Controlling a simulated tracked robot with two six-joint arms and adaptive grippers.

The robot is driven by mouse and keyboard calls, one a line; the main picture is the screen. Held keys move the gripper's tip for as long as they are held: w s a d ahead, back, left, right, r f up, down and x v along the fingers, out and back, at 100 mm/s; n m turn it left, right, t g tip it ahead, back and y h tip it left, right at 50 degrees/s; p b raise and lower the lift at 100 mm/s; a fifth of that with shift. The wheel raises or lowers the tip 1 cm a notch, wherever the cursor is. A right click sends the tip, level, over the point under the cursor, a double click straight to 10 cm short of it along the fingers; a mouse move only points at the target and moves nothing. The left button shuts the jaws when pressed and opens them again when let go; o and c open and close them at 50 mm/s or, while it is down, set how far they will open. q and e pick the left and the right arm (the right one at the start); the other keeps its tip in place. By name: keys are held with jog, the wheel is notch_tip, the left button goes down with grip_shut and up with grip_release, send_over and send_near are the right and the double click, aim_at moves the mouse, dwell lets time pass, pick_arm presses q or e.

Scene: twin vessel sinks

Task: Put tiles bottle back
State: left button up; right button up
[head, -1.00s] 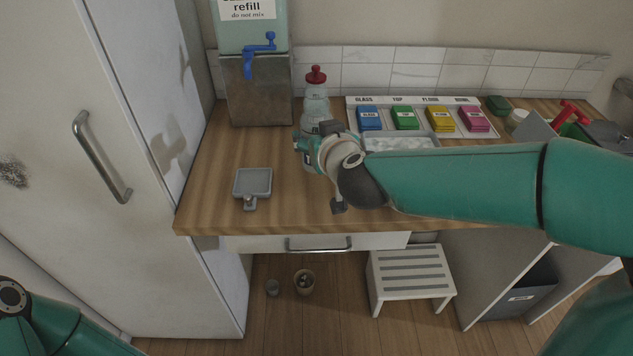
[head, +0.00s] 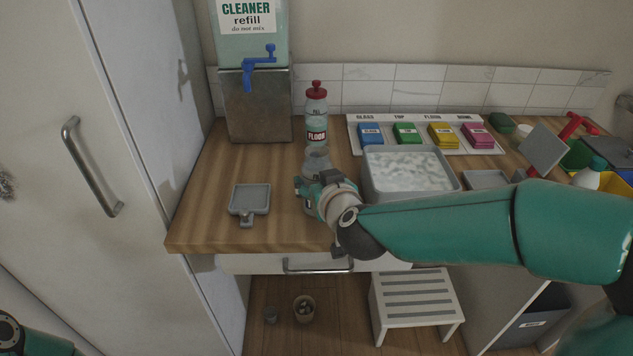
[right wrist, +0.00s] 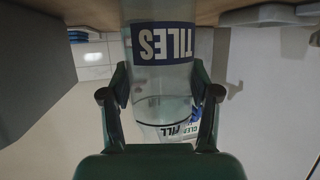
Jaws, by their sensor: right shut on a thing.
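The clear tiles bottle (head: 317,162) is upright in my right gripper (head: 318,197), over the front part of the wooden counter. Its upper part shows above the gripper in the head view; its lower part is hidden. In the right wrist view, the gripper (right wrist: 162,95) is shut around the bottle, whose blue TILES label (right wrist: 162,42) appears upside down. I cannot tell whether its base touches the counter. A floor bottle (head: 316,112) with a red cap stands behind it. My left gripper is out of view.
A cleaner refill tank (head: 255,100) with a blue tap stands at the back left. A small grey tray (head: 249,199) lies left of my gripper. A step stool (head: 415,300) stands below.

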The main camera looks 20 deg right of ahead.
jog(key=o, duration=1.5)
jog(key=shift+s+r, duration=0.15)
jog(key=p+v, duration=0.3)
jog(key=v, duration=0.8)
jog(key=shift+s+r+p, duration=0.1)
jog(key=shift+s+p, duration=0.25)
